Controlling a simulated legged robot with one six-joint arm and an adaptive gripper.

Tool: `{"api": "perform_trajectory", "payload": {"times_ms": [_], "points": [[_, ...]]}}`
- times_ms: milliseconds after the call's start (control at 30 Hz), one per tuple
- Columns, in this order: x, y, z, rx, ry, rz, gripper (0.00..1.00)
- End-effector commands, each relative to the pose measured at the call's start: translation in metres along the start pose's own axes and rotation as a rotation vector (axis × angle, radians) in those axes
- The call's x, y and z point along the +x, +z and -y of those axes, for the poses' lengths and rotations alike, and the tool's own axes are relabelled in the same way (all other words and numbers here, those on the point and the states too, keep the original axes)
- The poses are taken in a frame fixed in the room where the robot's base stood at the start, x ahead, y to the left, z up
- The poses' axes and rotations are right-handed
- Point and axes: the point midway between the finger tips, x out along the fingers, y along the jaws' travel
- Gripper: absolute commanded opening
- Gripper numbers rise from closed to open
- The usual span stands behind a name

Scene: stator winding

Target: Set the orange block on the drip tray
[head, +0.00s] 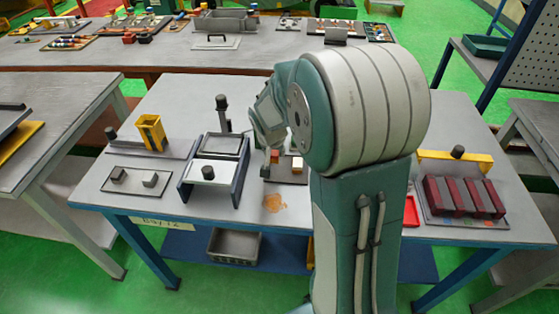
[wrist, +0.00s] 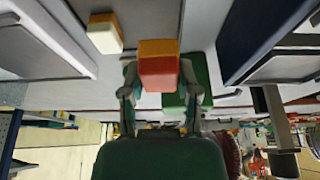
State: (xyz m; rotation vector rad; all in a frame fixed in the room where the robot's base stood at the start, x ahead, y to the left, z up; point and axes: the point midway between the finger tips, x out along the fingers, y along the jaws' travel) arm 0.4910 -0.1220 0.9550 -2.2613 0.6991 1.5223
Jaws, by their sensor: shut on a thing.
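My gripper (wrist: 159,76) is shut on the orange block (wrist: 158,47), which shows an orange face and a redder face between the fingertips in the wrist view. In the head view the block (head: 275,156) shows small below my wrist, over or near a dark plate (head: 288,178); the gap beneath it cannot be told. My arm hides much of the bench around it. I cannot tell for sure which item is the drip tray; a red tray (head: 411,212) shows partly to the right of my arm.
A cream and orange-brown block (head: 297,163) stands beside the held one; it also shows in the wrist view (wrist: 105,33). A grey stand with blue sides (head: 208,172) and a yellow holder (head: 151,131) are left. Dark red bars (head: 462,197) lie right. Bare bench shows at the front.

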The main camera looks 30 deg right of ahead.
Motion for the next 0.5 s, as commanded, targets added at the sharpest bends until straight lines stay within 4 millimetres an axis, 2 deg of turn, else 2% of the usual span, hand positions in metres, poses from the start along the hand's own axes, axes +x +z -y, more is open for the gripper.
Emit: {"api": "perform_trajectory", "payload": {"times_ms": [100,367,500], "points": [[0.02,-0.005,-0.006,0.001,0.001,0.001,0.0],[0.041,-0.011,-0.012,0.0,0.001,0.0,0.0],[0.062,-0.002,-0.011,-0.001,0.001,0.002,0.0]]}}
